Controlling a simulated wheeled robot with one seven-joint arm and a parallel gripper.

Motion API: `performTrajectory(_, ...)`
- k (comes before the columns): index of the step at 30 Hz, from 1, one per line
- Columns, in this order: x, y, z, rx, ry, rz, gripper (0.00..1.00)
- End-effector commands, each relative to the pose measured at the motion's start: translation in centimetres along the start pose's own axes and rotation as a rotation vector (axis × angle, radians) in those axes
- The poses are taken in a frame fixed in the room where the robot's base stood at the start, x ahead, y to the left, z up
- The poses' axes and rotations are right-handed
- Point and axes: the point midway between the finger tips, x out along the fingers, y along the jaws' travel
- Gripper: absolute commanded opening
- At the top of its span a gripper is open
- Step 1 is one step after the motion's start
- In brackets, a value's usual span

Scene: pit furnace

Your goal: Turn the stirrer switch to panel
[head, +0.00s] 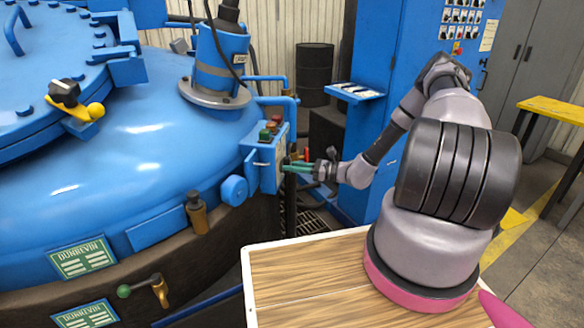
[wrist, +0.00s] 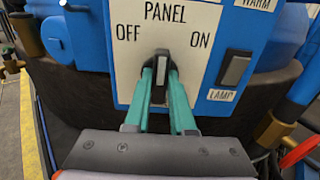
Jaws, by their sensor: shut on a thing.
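The stirrer switch is a dark knob (wrist: 161,72) on a white plate (wrist: 190,15). The plate reads PANEL above the knob, OFF to its left and ON to its right. The knob stands about upright in the wrist view, in line with PANEL; I cannot tell which end is its pointer. My gripper (wrist: 161,80) has its two teal fingers shut on the knob, one on each side, hiding part of it. In the head view my gripper (head: 299,166) reaches the side of a blue control box (head: 262,160); the knob is hidden there.
A rocker switch labelled LAMP (wrist: 235,70) sits right of the knob. The box is on the big blue furnace (head: 140,150); red and green buttons (head: 268,131) are on its top. A blue cabinet (head: 385,60) with a small shelf (head: 354,91) stands behind my arm.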

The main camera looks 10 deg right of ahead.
Motion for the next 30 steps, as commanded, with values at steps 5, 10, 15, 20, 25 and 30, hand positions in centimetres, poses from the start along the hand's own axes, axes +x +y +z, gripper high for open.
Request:
performTrajectory(5, 0.0, -0.1, 0.0, -0.001, 0.0, -0.001, 0.53)
performTrajectory(10, 0.0, 0.0, 0.0, -0.001, 0.0, -0.001, 0.53)
performTrajectory(15, -0.3, -0.1, 0.0, -0.001, 0.0, -0.001, 0.53)
performTrajectory(20, -2.5, -0.1, -0.1, -0.001, 0.002, -0.003, 0.53)
performTrajectory(25, -6.0, -0.1, 0.0, 0.0, 0.002, -0.004, 0.53)
performTrajectory(30, -9.0, -0.1, 0.0, 0.0, 0.001, -0.004, 0.53)
